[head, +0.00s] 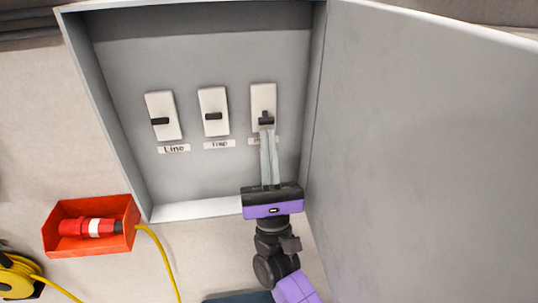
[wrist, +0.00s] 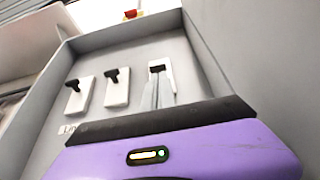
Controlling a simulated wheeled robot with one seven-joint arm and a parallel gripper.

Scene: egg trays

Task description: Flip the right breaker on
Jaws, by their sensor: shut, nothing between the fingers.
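The right breaker (head: 263,96) is a white plate with a dark lever (head: 265,120), the rightmost of three in a grey panel box. It also shows in the wrist view (wrist: 168,68), where its dark lever (wrist: 157,69) is at the fingertips. My gripper (head: 266,129) is shut and empty, reaching up from below with its long, thin fingers. The fingertips are at or just under the lever; whether they touch it I cannot tell. The fingers hide the plate's lower edge and part of the label below. My gripper also shows in the wrist view (wrist: 157,82).
The left breaker (head: 161,104) and middle breaker (head: 213,99) stand to the left, levers sticking out. The open box door (head: 425,150) is close on the right. A red bin (head: 118,211) with a red plug and yellow cable is at lower left.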

